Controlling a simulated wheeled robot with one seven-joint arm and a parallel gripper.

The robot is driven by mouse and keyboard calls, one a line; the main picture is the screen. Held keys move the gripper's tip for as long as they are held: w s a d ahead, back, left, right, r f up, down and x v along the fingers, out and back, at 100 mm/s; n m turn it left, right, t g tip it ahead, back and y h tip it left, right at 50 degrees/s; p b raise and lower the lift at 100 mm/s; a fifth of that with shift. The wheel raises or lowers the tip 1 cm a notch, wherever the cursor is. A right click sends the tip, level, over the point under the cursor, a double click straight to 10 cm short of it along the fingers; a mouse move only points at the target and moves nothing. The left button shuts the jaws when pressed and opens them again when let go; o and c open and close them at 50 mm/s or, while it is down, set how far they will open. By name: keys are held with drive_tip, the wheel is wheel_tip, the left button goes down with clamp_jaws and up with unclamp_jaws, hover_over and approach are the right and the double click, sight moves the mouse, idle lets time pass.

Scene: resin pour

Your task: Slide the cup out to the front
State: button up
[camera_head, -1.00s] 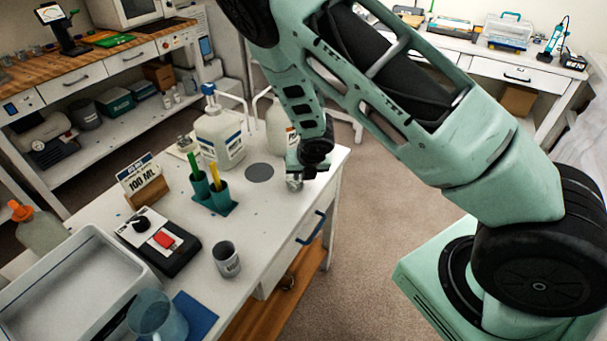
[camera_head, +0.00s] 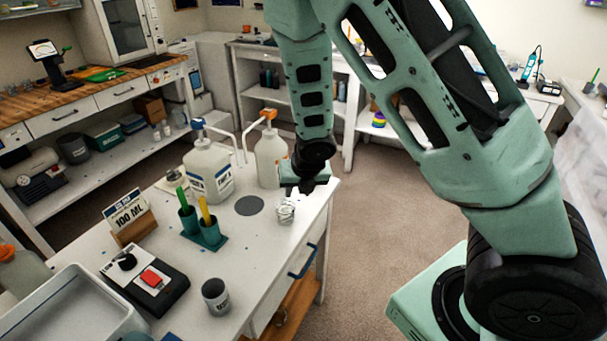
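A small silvery, crinkled-looking cup (camera_head: 286,211) stands on the white table (camera_head: 262,258) near its right edge, right of a grey disc (camera_head: 249,205). My gripper (camera_head: 303,188) is just above and behind this cup, slightly to the right, with a visible gap. Its fingers are small and dark here, so I cannot tell how far they are apart. A larger grey cup (camera_head: 216,296) with a label stands upright near the table's front, well away from my gripper.
Two pump bottles, one blue-topped (camera_head: 209,170) and one orange-topped (camera_head: 268,158), stand behind the disc. A green holder (camera_head: 204,235) with sticks, a 100 ML card (camera_head: 126,213), a switch box (camera_head: 145,280) and a grey tray (camera_head: 75,312) are to the left. The table between disc and grey cup is mostly clear.

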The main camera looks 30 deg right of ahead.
drive_tip(key=p+v, duration=0.1)
drive_tip(key=v, duration=0.6)
drive_tip(key=shift+r, duration=0.1)
drive_tip(key=s+a+r+m+g, duration=0.2)
drive_tip(key=s+a+r+m, duration=0.3)
drive_tip(key=s+a+m, duration=0.3)
drive_tip(key=s+a+r+m+g+y, duration=0.1)
drive_tip(key=s+a+r+m+g, duration=0.1)
drive_tip(key=s+a+r+m, duration=0.3)
drive_tip(key=s+a+m, duration=0.4)
drive_tip(key=s+m, duration=0.7)
drive_tip(key=shift+s+a+g, duration=0.15)
drive_tip(key=shift+s+g, duration=0.15)
drive_tip(key=shift+s, duration=0.05)
